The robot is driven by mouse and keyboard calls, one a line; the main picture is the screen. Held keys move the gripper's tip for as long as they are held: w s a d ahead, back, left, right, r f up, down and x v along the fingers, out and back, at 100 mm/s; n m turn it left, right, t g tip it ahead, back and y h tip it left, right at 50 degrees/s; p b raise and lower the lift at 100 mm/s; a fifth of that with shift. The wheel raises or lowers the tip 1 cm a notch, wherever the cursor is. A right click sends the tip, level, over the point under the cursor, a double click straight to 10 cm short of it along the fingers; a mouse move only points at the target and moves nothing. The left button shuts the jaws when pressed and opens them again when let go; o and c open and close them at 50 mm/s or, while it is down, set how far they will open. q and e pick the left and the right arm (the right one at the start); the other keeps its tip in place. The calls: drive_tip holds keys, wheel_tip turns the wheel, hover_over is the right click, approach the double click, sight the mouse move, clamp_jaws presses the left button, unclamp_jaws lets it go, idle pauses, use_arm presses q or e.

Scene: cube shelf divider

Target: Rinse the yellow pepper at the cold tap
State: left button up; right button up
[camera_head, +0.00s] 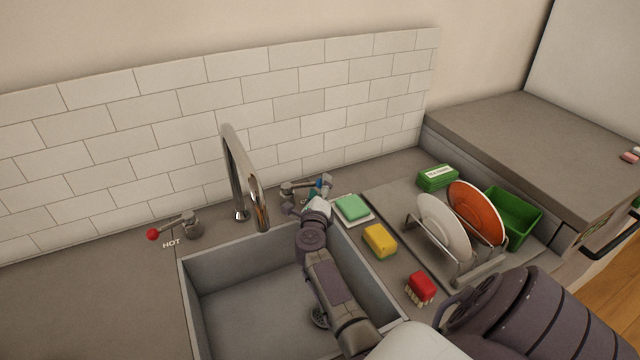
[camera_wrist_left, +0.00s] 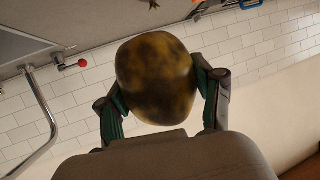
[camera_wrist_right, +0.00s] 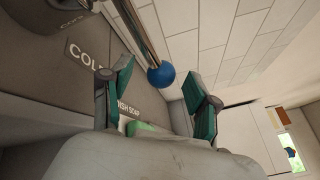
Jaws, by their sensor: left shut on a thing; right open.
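The yellow pepper (camera_wrist_left: 155,75) fills the middle of the left wrist view, with dark brown patches over its skin. My left gripper (camera_wrist_left: 160,88) is shut on it, one finger on each side. Neither shows in the head view. My right gripper (camera_head: 318,203) is at the cold tap, right of the spout. In the right wrist view the tap's blue knob (camera_wrist_right: 161,75) lies between the open fingers, with a gap on both sides. The knob is partly hidden in the head view (camera_head: 325,182). No water shows at the chrome spout (camera_head: 240,170).
The grey sink (camera_head: 250,305) is empty beneath my right arm. The red hot tap knob (camera_head: 153,234) is at left. A green soap block (camera_head: 352,207), yellow sponge (camera_head: 379,240), red brush (camera_head: 421,287) and plate rack (camera_head: 455,262) stand at right. The left counter is clear.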

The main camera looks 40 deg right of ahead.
drive_tip(key=shift+x, duration=1.05)
clamp_jaws()
